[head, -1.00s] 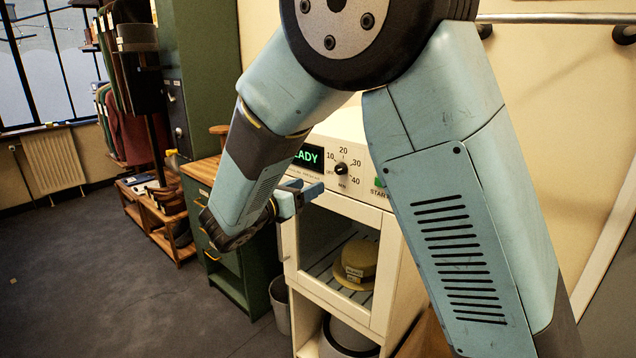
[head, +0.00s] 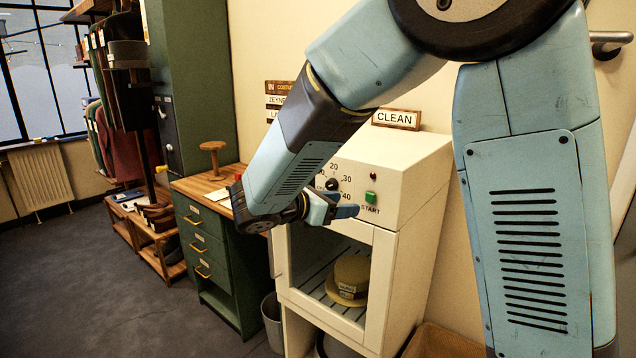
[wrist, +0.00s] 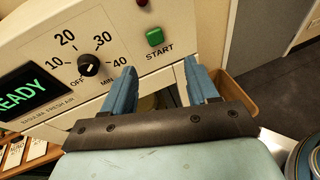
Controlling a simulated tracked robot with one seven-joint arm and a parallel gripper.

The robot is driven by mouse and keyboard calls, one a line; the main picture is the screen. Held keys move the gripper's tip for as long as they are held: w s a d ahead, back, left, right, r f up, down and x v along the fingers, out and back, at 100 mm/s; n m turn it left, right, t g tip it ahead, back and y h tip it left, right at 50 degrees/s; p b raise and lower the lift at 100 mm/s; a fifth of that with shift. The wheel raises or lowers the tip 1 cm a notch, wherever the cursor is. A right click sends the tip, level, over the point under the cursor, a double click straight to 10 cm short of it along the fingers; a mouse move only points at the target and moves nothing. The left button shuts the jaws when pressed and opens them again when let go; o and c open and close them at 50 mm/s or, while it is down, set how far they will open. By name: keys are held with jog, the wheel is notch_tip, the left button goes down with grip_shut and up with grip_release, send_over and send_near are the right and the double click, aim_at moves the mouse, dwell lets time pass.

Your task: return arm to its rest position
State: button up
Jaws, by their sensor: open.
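My arm crosses the right half of the head view and hides part of the panel. A yellowish hat (head: 351,275) with a tag sits on the slatted shelf inside the cabinet (head: 415,190). The dial (wrist: 89,65) and green start button (wrist: 155,37) show in the wrist view, and the display (wrist: 35,92) shows letters ending in "EADY".
A green drawer unit (head: 207,258) with a wooden top stands left of the cabinet. A grey bin (head: 272,318) is on the floor between them. A clothes rack with hats and a low wooden shelf stand farther left. The floor at the left is clear.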

jog(key=s+d+r+m+g+y, duration=0.1)
jog(key=s+d+m+g+y, duration=0.15)
jog(key=s+d+m, duration=0.4)
jog(key=s+d+m+g+y, duration=0.2)
jog(key=d+m+g, duration=0.15)
jog(key=d, duration=0.55)
jog(key=s+d+r+m+t+y, duration=0.1)
jog(key=s+d+m+y, duration=0.1)
jog(key=s+m, duration=0.5)
jog(key=s+d+r+m+t+y, duration=0.1)
jog(key=s+d+r+m+y, duration=0.1)
jog(key=s+m+y, duration=0.3)
jog(key=s+m, duration=0.2)
jog(key=shift+d+r+m, duration=0.25)
jog(key=shift+m, duration=0.05)
dwell(0.3)
